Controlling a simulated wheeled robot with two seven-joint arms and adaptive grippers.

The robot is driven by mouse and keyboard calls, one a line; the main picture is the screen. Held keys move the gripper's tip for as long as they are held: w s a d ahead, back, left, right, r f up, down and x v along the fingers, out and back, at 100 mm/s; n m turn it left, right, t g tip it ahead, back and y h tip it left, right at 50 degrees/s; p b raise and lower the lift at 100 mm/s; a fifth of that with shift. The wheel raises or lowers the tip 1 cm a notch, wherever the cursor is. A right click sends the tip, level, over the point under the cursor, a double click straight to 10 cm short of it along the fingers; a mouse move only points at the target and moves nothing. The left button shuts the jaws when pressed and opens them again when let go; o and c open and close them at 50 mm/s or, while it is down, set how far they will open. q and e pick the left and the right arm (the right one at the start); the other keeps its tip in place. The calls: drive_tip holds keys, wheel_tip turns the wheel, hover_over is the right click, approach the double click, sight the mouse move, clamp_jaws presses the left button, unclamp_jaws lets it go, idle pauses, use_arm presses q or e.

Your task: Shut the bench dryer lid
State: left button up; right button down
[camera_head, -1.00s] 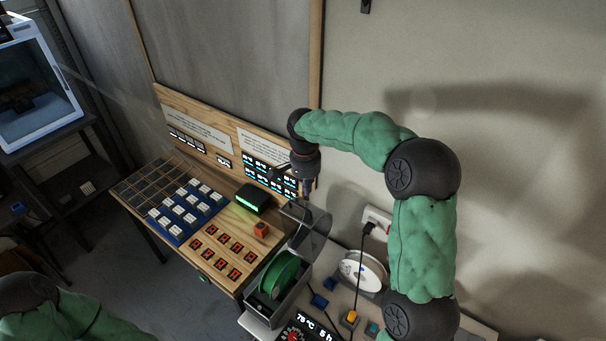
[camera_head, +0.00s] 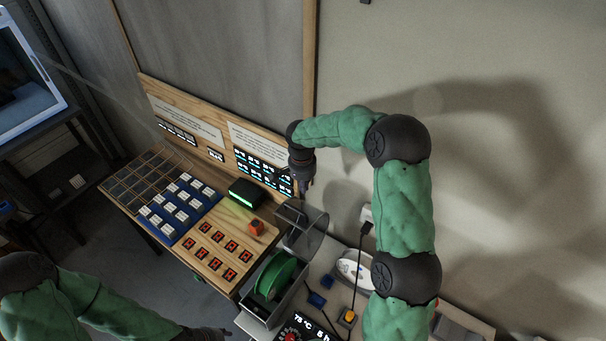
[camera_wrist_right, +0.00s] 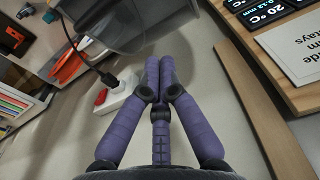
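The bench dryer (camera_head: 262,303) is a grey box with a green spool (camera_head: 277,277) inside, at the lower middle of the head view. Its smoky clear lid (camera_head: 312,238) stands raised at the back of the box. The lid also shows at the top of the right wrist view (camera_wrist_right: 120,22). My right gripper (camera_head: 306,190) points down just behind the raised lid; I cannot tell whether it touches. Its purple fingers (camera_wrist_right: 160,66) are together with nothing visible between them. My left gripper (camera_head: 212,333) is partly cut off at the bottom edge.
Left of the dryer, the wooden bench holds a black box with a green light (camera_head: 245,193), an orange cube (camera_head: 255,228) and a blue tray (camera_head: 160,236) of white-topped blocks. A white spool (camera_head: 352,270), a cable and a power outlet (camera_head: 366,214) are right of the lid.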

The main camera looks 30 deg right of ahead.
drive_tip(key=s+a, duration=0.1)
drive_tip(key=a+f+p, duration=0.1)
drive_tip(key=shift+s+a+f, duration=0.1)
drive_tip(key=shift+s+a, duration=0.25)
drive_tip(key=shift+s, duration=0.05)
drive_tip(key=shift+s+a+f, duration=0.2)
drive_tip(key=shift+a+f, duration=0.05)
drive_tip(key=shift+a, duration=0.1)
